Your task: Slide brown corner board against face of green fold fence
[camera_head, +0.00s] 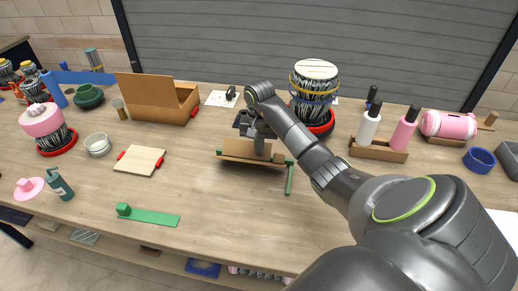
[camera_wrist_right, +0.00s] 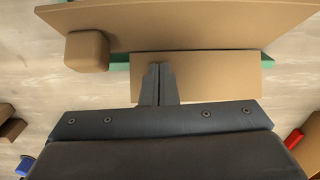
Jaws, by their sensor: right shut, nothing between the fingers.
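The brown corner board (camera_head: 235,156) lies near the middle of the table. In the right wrist view its broad panel (camera_wrist_right: 190,28) spans the top, with a brown block (camera_wrist_right: 87,51) at its left and a smaller brown flap (camera_wrist_right: 215,77) below. The green fold fence (camera_head: 289,180) shows as a strip at the board's right end; green slivers (camera_wrist_right: 290,58) show between panel and flap in the wrist view. I cannot tell whether board and fence touch. My right gripper (camera_wrist_right: 158,70) is shut and empty, its tips over or against the flap. My left gripper is out of view.
A green strip with a knob (camera_head: 150,216) lies at the front left. A cream board with red ends (camera_head: 139,160) and an open brown box (camera_head: 160,100) stand left. A drum (camera_head: 315,85) stands behind my right arm, and bottles (camera_head: 369,128) stand right. Table front centre is clear.

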